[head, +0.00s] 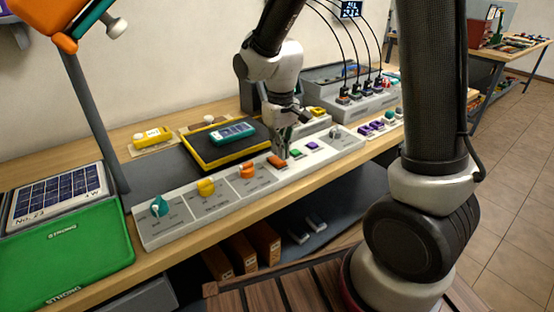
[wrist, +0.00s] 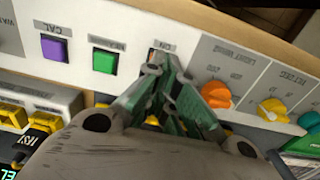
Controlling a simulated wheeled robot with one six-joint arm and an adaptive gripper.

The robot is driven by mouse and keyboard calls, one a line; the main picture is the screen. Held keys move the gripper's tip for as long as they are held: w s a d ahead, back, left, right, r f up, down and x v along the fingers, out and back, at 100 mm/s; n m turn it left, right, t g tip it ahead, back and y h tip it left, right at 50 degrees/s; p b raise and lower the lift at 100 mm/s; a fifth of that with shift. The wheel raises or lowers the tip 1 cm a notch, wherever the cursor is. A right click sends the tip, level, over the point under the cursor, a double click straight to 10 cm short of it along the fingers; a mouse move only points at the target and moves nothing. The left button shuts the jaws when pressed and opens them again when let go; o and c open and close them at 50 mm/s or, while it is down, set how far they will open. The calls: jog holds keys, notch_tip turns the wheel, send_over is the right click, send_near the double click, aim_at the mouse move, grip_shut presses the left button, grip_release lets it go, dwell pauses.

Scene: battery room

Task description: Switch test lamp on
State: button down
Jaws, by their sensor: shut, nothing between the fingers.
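A long grey control panel (head: 190,220) lies along the table front. Near its middle is an orange switch (head: 276,161), between an orange knob (head: 246,170) and a green button (head: 297,152). My gripper (head: 284,154) points down over the panel, at this switch. In the wrist view my fingers (wrist: 168,66) are together and empty, beside an "ON" label, and cover most of the switch. I cannot tell whether the fingertips touch it or which way it is set. The orange knob (wrist: 217,93) and green button (wrist: 104,61) stand either side. No lamp is clearly identifiable.
A purple button (wrist: 54,49) and a yellow knob (wrist: 272,108) are nearby on the panel. A green case (head: 75,255) is at the left.

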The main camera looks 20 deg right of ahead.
aim_at(280, 161)
jog(key=shift+f, duration=1.15)
dwell(0.7)
jog(key=shift+r, duration=3.5)
jog(key=s+d+r+m+t, duration=0.1)
jog(key=s+d+r+t, duration=0.1)
jog(key=s+d+r, duration=0.4)
jog(key=s+d+r+m+t, duration=0.2)
jog(key=s+d+r, duration=0.4)
jog(key=s+d, duration=0.3)
jog(key=s, duration=0.4)
jog(key=shift+r+m, duration=0.2)
jog(key=shift+m, duration=0.1)
